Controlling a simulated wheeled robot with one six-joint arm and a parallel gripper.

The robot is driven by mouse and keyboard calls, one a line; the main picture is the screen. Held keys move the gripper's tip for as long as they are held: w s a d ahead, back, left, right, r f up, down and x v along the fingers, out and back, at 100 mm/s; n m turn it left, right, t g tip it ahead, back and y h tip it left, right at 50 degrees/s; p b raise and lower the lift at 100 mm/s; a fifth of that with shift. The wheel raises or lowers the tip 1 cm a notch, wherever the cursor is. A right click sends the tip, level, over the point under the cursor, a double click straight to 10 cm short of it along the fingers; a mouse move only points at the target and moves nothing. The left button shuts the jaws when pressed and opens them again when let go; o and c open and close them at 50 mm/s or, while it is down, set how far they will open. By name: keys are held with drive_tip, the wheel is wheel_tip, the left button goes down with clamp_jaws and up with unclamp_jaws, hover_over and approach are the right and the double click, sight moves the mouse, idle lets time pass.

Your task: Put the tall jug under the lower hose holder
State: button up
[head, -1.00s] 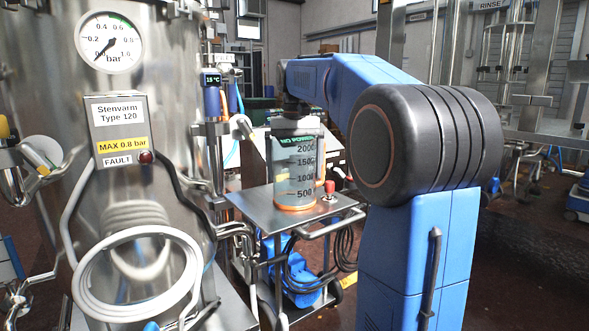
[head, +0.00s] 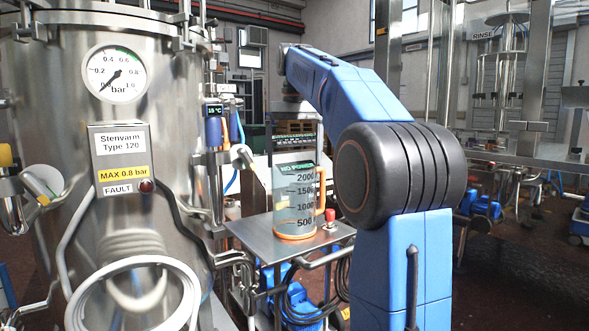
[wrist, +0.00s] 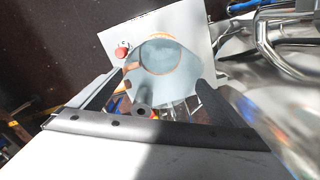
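The tall jug (head: 295,205) is clear, with dark volume marks, an orange base ring and an orange handle on its right. It stands upright on a metal cart top (head: 262,236). My gripper (head: 294,140) is above the jug in the head view, partly hard to make out. In the wrist view my gripper (wrist: 160,80) has its two dark fingers spread apart, with the jug (wrist: 168,88) seen from above beyond them. A holder (head: 212,158) carries a white hose end (head: 243,157) beside the steel tank. I cannot clearly tell which holder is the lower one.
The big steel tank (head: 60,230) with gauge and coiled white hose (head: 185,300) stands left of the cart. A red button (head: 330,214) sits on the cart beside the jug. Pipes and valves (head: 235,262) crowd the gap between tank and cart.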

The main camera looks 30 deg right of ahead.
sight(323, 210)
drive_tip(key=shift+d+r, duration=0.1)
drive_tip(key=shift+r, duration=0.05)
drive_tip(key=c, duration=0.5)
drive_tip(key=s+d+r+n+t, duration=0.2)
drive_tip(key=s+d+n, duration=0.1)
drive_tip(key=d, duration=0.3)
drive_tip(key=s+d+r+n+t+y, duration=0.1)
drive_tip(key=s+d+r+n+t, duration=0.1)
drive_tip(key=d, duration=0.4)
drive_tip(key=s+n, duration=0.1)
drive_tip(key=n, duration=0.1)
drive_tip(key=shift+s+n, duration=0.15)
drive_tip(key=shift+n, duration=0.15)
drive_tip(key=x, duration=1.2)
drive_tip(key=shift+f, duration=0.2)
drive_tip(key=x, duration=0.4)
drive_tip(key=shift+a+f, duration=0.1)
drive_tip(key=shift+f, duration=0.1)
drive_tip(key=shift+c, duration=0.2)
drive_tip(key=shift+w+f, duration=0.25)
drive_tip(key=shift+f, duration=0.1)
